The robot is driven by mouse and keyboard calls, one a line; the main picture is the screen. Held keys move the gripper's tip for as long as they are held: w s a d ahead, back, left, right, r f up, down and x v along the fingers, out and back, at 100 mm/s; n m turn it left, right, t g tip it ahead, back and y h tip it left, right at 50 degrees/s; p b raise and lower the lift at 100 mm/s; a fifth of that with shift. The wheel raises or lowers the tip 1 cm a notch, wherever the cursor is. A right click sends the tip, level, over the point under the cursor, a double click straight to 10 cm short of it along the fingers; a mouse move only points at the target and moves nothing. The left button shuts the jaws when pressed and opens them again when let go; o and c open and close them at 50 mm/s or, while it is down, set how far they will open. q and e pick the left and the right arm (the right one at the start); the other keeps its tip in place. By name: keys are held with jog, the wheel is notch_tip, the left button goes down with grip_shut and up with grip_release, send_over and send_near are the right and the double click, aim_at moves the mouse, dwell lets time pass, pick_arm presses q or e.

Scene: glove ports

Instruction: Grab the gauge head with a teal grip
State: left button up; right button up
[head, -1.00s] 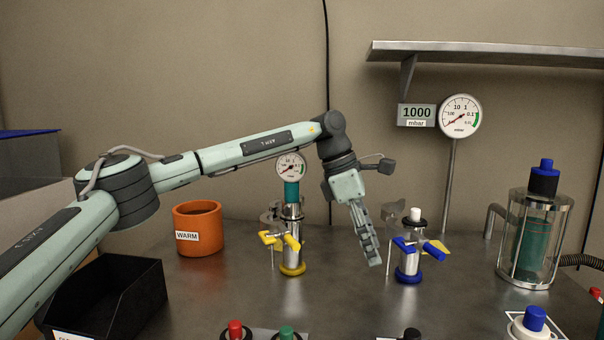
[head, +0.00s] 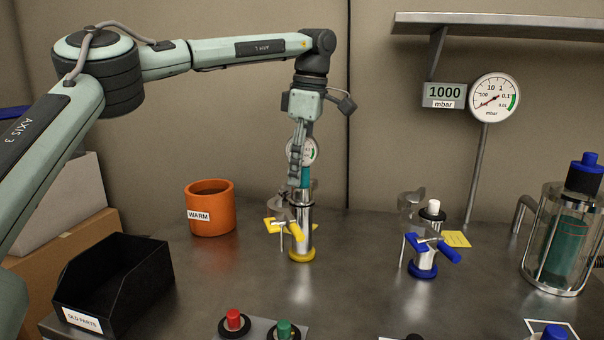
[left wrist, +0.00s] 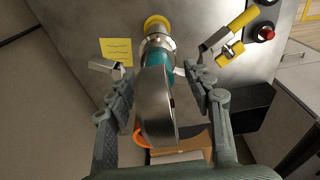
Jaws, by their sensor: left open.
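The gauge head (head: 311,152) has a round white dial and a teal grip (head: 305,178). It stands upright on a metal fitting with a yellow ring at its foot. My left gripper (head: 296,172) points down at it and hides part of the dial. In the left wrist view, the metal body of the gauge head (left wrist: 155,108) lies between the two spread fingers of my left gripper (left wrist: 161,84), with the teal grip (left wrist: 159,62) just beyond. The fingers are open, with gaps visible on both sides. My right gripper is out of view.
A yellow-handled clamp (head: 296,232) is at the fitting. An orange WARM pot (head: 210,215) stands left of it, a black bin (head: 118,290) front left. A blue-ringed fitting (head: 422,265) and a glass vessel (head: 566,240) stand right. The bench between the two fittings is clear.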

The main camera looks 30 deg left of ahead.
pick_arm(q)
jog(key=shift+f, duration=0.25)
grip_shut()
jog(key=shift+r, duration=0.2)
dwell(0.3)
